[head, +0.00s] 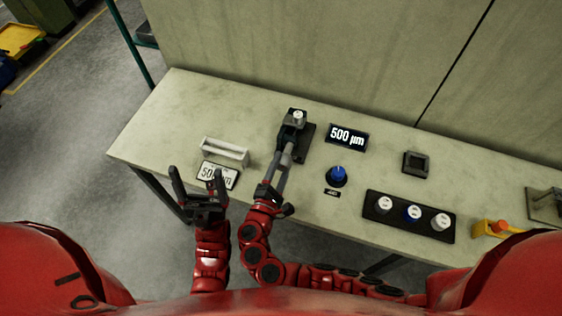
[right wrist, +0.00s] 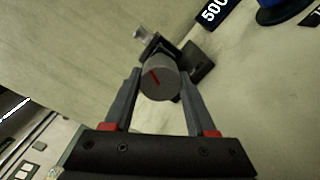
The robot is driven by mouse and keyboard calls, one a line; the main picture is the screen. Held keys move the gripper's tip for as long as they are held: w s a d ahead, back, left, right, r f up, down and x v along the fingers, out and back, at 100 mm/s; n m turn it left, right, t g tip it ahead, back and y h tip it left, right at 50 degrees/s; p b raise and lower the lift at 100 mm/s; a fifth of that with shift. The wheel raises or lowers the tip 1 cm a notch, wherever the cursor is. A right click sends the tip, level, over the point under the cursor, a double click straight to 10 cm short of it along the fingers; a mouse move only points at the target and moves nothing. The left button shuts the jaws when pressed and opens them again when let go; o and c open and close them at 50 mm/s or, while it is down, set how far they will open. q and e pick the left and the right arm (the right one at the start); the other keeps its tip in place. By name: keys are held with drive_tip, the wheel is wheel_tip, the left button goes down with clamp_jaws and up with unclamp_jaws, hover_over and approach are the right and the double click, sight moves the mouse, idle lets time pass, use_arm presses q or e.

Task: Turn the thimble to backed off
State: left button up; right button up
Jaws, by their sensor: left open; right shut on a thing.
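The grey round thimble (right wrist: 160,84) has a red line on its end face, slanting to the upper left in the right wrist view. It sits on a dark gauge stand (head: 305,130), with a small white-topped piece (head: 298,115) at the stand's far end. My right gripper (head: 286,160) is shut on the thimble, one finger on each side; it also shows in the right wrist view (right wrist: 159,88). In the head view the fingers partly hide the thimble. A dark display (head: 347,135) reads 500 µm. My left gripper (head: 198,180) is open and empty, in front of a card.
The white card (head: 217,175), partly covered by my left gripper, stands before a pale rack (head: 225,151). Right of the stand are a blue knob (head: 337,175), a black square holder (head: 416,162), a black tray (head: 409,230) with three white-topped cylinders, and a yellow-and-red item (head: 494,229).

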drive_tip(key=shift+n+p, duration=0.4)
drive_tip(key=shift+n, duration=0.2)
drive_tip(key=shift+f, duration=0.1)
drive_tip(key=o, duration=1.4)
drive_tip(key=shift+c, duration=0.2)
